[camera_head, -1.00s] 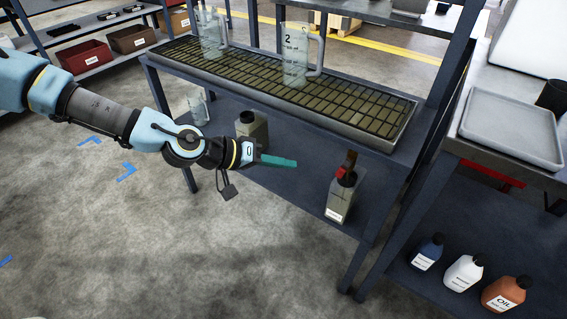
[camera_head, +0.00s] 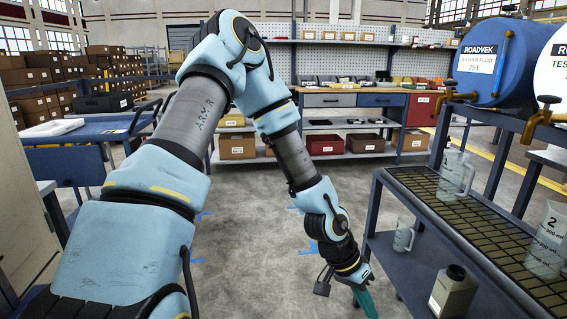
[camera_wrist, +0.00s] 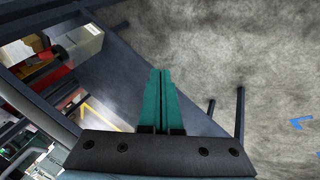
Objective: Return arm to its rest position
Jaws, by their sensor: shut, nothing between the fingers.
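My gripper (camera_head: 366,302) hangs low at the end of my blue and grey arm, near the bottom of the head view. Its teal fingers point down, over the floor to the left of the dark trolley. In the wrist view the fingers of my gripper (camera_wrist: 160,100) lie side by side, closed, with nothing held. My arm rises from the lower left, bends at the top centre and comes down to the right. The fingertips appear clear of the trolley's lower shelf.
The trolley's grated tray (camera_head: 450,208) holds clear measuring jugs (camera_head: 547,245). A grey-green canister (camera_head: 453,292) and a small clear jug (camera_head: 404,236) stand on its lower shelf (camera_head: 392,258). Blue drum (camera_head: 497,62) is at upper right. Open concrete floor (camera_head: 245,225) lies around my arm.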

